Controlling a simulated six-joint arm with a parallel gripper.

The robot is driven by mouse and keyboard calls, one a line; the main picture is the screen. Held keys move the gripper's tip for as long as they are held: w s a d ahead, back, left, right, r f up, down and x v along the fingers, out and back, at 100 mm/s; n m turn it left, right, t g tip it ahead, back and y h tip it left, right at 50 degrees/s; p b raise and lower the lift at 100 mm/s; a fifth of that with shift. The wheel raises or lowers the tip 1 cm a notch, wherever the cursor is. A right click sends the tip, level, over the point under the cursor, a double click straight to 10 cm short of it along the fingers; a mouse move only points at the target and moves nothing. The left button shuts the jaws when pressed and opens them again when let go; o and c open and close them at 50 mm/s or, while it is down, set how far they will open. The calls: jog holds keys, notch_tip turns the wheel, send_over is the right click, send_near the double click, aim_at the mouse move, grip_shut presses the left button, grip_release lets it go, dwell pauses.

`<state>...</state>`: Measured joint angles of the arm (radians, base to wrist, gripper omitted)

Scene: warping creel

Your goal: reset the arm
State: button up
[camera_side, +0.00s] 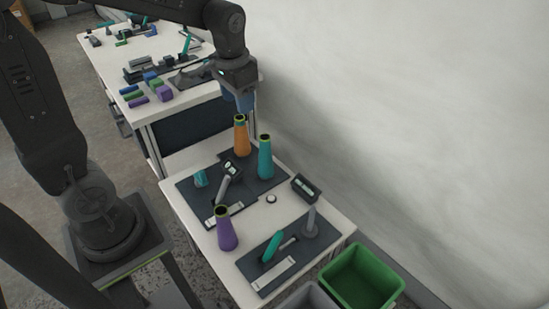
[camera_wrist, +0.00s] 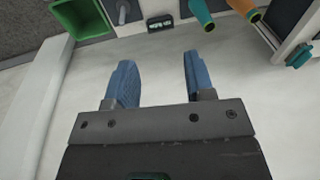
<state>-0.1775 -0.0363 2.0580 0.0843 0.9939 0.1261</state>
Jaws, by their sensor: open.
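My gripper (camera_side: 243,104) hangs from my arm above the far end of the near table, above the orange cone in the side view. In the wrist view its two blue fingers (camera_wrist: 157,75) stand wide apart with nothing between them. An orange cone (camera_side: 241,137) and a teal cone (camera_side: 265,158) stand upright on a dark mat (camera_side: 190,190). A purple cone (camera_side: 227,230) stands nearer the front left edge. The teal cone (camera_wrist: 201,14) and orange cone (camera_wrist: 243,8) show at the top of the wrist view.
A second dark mat (camera_side: 257,262) holds a teal piece (camera_side: 271,246) and a grey peg (camera_side: 311,222). A green bin (camera_side: 362,278) stands beyond the near end. A cluttered white workbench (camera_side: 195,108) is behind. A pale wall (camera_side: 420,100) borders the right. The air around my gripper looks clear.

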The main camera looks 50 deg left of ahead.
jog(key=s+d+r+t, duration=0.2)
jog(key=s+d, duration=0.1)
jog(key=s, duration=0.3)
jog(key=s+d+r+t+h, duration=0.1)
jog(key=s+d+r+t, duration=0.1)
jog(key=s+d, duration=0.2)
jog(key=s, duration=0.3)
jog(key=shift+s+d, duration=0.15)
jog(key=shift+s, duration=0.1)
